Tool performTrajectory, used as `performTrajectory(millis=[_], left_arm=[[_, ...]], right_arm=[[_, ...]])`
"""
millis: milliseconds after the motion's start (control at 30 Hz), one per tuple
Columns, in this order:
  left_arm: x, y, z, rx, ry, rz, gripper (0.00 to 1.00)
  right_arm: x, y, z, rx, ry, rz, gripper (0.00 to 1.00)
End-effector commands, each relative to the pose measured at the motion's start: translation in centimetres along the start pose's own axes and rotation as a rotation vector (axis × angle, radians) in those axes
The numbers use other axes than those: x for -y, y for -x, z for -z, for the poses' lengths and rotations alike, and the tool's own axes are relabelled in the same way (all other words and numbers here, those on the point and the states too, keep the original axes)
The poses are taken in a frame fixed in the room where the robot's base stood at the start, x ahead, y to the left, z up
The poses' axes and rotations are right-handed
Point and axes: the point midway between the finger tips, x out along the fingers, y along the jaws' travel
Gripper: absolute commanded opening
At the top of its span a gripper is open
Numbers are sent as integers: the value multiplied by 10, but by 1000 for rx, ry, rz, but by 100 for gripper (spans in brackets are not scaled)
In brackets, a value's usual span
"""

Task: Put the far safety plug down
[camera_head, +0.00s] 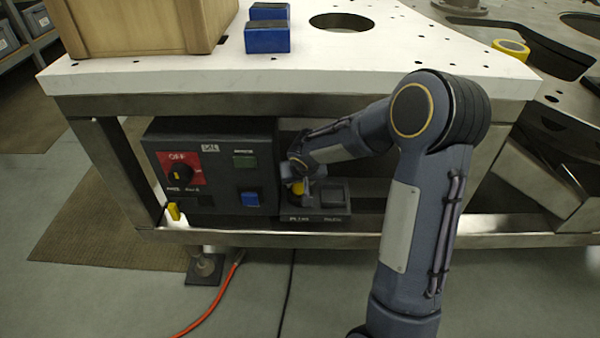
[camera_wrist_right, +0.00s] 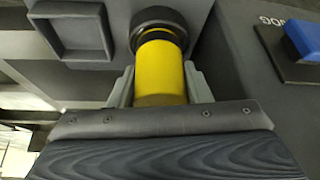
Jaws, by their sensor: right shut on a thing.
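The yellow safety plug (camera_wrist_right: 160,72) stands between the two fingers of my right gripper (camera_wrist_right: 158,88) in the right wrist view. Its far end meets a round black collar (camera_wrist_right: 163,20) at the dark panel; I cannot tell how deep it sits. In the head view my right gripper (camera_head: 299,180) reaches under the white table top, and a bit of the plug (camera_head: 298,188) shows beside it, over a small dark socket box (camera_head: 320,215). A square recess (camera_wrist_right: 75,33) lies beside the plug in the wrist view. My left gripper is not in view.
A dark control box (camera_head: 215,165) with a red switch panel (camera_head: 181,168) and a blue button (camera_head: 250,199) stands left of my gripper. A small yellow piece (camera_head: 174,211) is at its left foot. The white table top (camera_head: 330,60) overhangs all this.

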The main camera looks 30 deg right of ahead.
Motion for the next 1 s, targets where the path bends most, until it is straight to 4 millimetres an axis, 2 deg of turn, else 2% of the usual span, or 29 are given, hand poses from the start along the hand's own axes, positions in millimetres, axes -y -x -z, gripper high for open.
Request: performTrajectory(millis=[67, 133, 200, 667, 700, 833, 1000], left_arm=[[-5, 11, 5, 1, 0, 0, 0], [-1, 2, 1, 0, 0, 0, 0], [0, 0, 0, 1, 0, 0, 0], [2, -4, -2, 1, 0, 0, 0], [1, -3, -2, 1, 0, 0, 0], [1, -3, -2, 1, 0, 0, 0], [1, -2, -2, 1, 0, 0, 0]], right_arm=[[-1, 2, 7, 60, -8, 2, 18], [0, -12, -2, 72, 0, 3, 18], [1, -16, -4, 67, 1, 4, 18], [1, -20, -6, 63, 1, 3, 18], [1, -19, -5, 64, 1, 3, 48], [1, -19, -5, 64, 1, 3, 65], [1, -19, -5, 64, 1, 3, 66]])
